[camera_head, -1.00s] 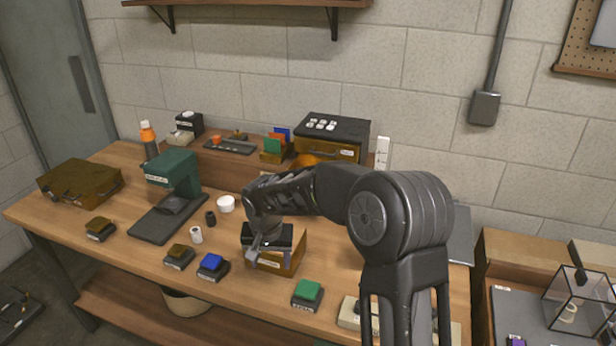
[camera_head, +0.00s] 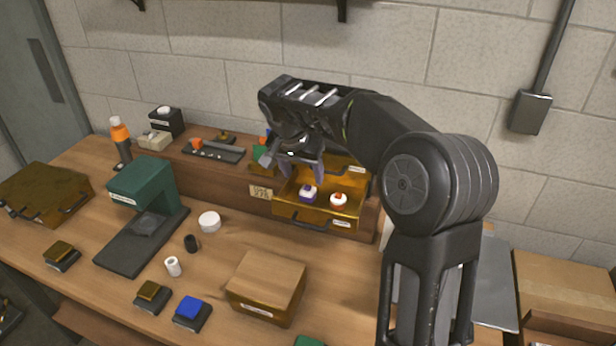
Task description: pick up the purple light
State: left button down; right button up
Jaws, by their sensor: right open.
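I see nothing between the fingers. My arm hides part of the drawer box behind. My left gripper is not in view.
A wooden box (camera_head: 266,287) stands on the bench in front of the drawer. A green press (camera_head: 144,197), a white round piece (camera_head: 209,221) and blue (camera_head: 190,310) and gold pads lie to the left. A raised shelf backs the bench.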

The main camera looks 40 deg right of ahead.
aim_at(308, 187)
jog(key=shift+b+x, duration=0.55)
jog(key=shift+x, duration=0.4)
jog(key=shift+f, duration=0.15)
jog(key=b+x, duration=0.1)
jog(key=x, duration=0.4)
jog(key=shift+d+f+b, duration=0.1)
jog(key=shift+d+b, duration=0.1)
jog(key=shift+b, duration=0.15)
jog(key=shift+c, duration=0.4)
grip_shut()
